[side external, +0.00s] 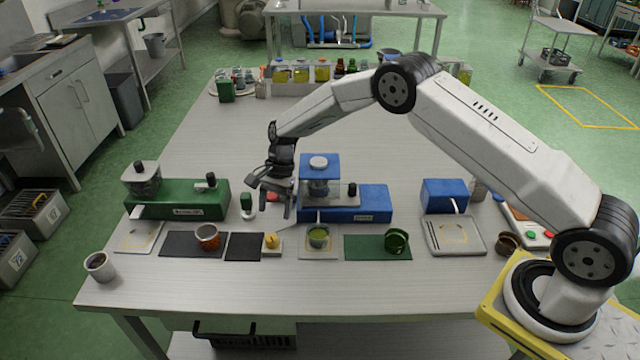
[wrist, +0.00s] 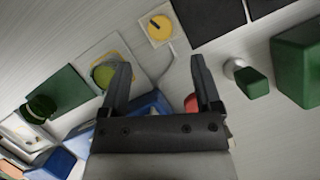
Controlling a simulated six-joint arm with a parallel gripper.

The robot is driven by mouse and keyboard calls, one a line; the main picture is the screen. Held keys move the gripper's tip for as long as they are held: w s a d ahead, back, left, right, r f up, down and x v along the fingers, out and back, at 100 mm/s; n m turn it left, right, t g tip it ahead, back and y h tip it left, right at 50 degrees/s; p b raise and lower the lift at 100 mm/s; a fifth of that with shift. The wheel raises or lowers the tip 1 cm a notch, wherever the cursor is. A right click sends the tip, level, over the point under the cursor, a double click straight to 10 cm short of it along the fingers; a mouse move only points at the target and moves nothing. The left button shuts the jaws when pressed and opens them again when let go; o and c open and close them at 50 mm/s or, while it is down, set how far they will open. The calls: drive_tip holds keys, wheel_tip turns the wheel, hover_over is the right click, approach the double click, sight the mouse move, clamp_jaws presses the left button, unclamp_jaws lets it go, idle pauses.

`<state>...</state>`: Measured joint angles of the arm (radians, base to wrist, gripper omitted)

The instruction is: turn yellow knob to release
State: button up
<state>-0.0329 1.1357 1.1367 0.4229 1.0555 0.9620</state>
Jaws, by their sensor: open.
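The yellow knob (side external: 271,240) sits on a small pale square base on the table, between a dark mat and the cup of green liquid. In the wrist view the yellow knob (wrist: 159,26) shows near the top, with a dark pointer line across it. My gripper (side external: 272,203) is open and empty, held above the table behind the knob and left of the blue machine. In the wrist view its two fingers (wrist: 163,84) stand wide apart, with the knob beyond their tips and not between them. Nothing touches the knob.
The blue machine (side external: 345,203) stands close to the right of my gripper, and a green machine (side external: 190,200) stands to the left. A green-topped item (side external: 246,205) is just left of the gripper. A cup of green liquid (side external: 318,236) and an orange-brown cup (side external: 207,237) flank the knob.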

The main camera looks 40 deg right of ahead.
sight(271, 237)
drive_tip(key=shift+s+a, duration=0.1)
drive_tip(key=shift+a, duration=0.05)
drive_tip(key=a+h, duration=0.1)
drive_tip(key=s+h, duration=0.1)
drive_tip(key=shift+a+r+t+h, duration=0.2)
drive_tip(key=shift+a+t+h, duration=0.1)
drive_tip(key=shift+a+t, duration=0.1)
drive_tip(key=shift+a+r+t+h, duration=0.35)
drive_tip(key=shift+a+t+h, duration=0.2)
drive_tip(key=shift+h, duration=0.15)
drive_tip(key=shift+s+f, duration=0.1)
drive_tip(key=shift+f, duration=0.1)
drive_tip(key=shift+f, duration=3.7)
clamp_jaws()
